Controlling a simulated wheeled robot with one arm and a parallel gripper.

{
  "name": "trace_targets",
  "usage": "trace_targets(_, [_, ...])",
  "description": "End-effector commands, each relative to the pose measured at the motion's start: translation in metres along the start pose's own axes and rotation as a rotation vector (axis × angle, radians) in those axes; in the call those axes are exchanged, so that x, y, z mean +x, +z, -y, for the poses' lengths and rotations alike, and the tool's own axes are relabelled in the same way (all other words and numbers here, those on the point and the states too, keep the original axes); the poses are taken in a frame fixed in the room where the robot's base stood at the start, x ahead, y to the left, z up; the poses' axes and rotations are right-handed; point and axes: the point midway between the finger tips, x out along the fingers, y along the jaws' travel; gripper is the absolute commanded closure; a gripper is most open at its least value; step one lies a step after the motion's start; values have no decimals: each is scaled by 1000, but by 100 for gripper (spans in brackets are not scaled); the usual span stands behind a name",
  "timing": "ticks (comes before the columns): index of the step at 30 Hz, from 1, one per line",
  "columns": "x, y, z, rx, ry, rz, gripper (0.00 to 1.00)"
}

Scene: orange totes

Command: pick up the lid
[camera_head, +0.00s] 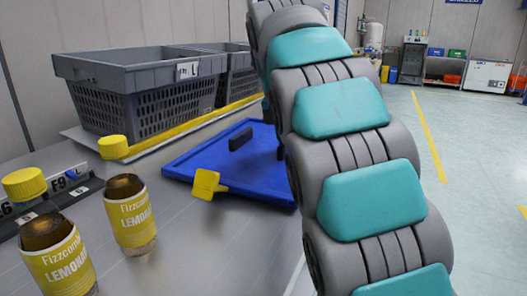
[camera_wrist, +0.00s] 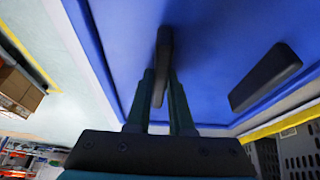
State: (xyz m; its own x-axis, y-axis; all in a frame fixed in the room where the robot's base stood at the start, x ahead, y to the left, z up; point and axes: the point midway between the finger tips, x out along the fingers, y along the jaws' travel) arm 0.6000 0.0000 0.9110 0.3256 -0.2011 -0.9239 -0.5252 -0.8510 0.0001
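The lid (camera_head: 215,160) is a flat blue panel with a dark bar handle (camera_head: 240,139) on its top. It sits at the grey counter's right side, partly hidden by my arm. In the wrist view the lid (camera_wrist: 215,50) fills the upper middle and shows two dark handles. My gripper (camera_wrist: 162,72) has its fingers close along both sides of one handle (camera_wrist: 163,48), apparently shut on it. The other handle (camera_wrist: 265,77) is free, to the right. My gripper is hidden in the head view. I cannot tell whether the lid rests on the counter.
Two yellow-capped lemonade bottles (camera_head: 130,215) stand at the counter's left front. A yellow tag-like piece (camera_head: 206,184) is at the lid's near edge. Grey crates (camera_head: 125,84) stand behind, along a yellow strip. Open floor (camera_head: 470,170) lies to the right.

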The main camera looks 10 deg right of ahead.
Motion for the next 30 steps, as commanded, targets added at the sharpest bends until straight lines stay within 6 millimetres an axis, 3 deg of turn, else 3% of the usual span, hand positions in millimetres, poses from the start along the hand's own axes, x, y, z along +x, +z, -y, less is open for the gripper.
trace_targets(4, [0,0,0,0,0,0,100])
trace_targets(30, [0,0,0,0,0,0,100])
